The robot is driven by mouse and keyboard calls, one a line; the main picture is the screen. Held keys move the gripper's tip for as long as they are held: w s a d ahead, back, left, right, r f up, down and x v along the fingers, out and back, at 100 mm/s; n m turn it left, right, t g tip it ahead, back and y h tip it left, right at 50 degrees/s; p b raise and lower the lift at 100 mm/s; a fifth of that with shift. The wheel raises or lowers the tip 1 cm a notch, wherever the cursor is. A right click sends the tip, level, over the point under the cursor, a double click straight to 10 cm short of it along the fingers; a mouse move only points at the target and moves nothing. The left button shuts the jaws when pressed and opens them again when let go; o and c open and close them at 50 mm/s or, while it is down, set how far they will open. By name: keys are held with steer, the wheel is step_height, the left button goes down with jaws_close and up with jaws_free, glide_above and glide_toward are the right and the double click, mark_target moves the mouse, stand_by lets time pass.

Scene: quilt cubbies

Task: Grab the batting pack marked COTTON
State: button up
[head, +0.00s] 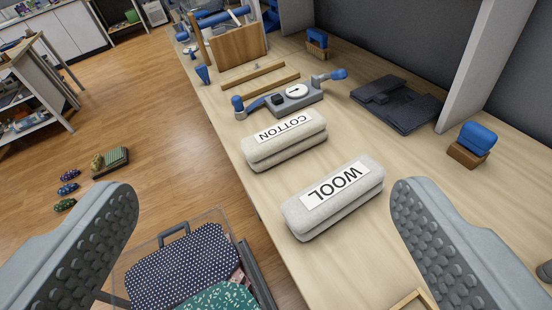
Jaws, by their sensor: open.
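The batting pack marked COTTON (284,141) lies on the wooden table. It is a cream, folded, rounded pack with a white label on top. A similar pack marked WOOL (334,197) lies nearer to me and a little to the right, apart from it. My gripper (262,215) is open, with one grey studded finger at the lower left and one at the lower right. Nothing is between the fingers' pads, and both packs appear ahead of the gripper.
Behind the COTTON pack is a grey tool with blue knobs (295,97). Dark folded cloth (396,103) and a blue-topped block (473,144) lie to the right by a grey divider (484,65). A bin with patterned fabric (182,268) stands left of the table edge.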

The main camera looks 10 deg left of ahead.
steer(key=w+m+g, duration=0.3)
steer(key=w, duration=0.7)
steer(key=m+g, duration=0.9)
steer(key=g, duration=0.3)
glide_above(284, 128)
step_height(284, 128, down, 14)
steer(key=f, duration=1.1)
steer(key=shift+s+d+f, duration=0.1)
steer(key=shift+d, duration=0.25)
steer(key=shift+a+f, duration=0.2)
steer(key=shift+f, duration=1.15)
steer(key=shift+a+f, duration=0.2)
steer(key=shift+f, duration=1.1)
steer(key=c, duration=1.2)
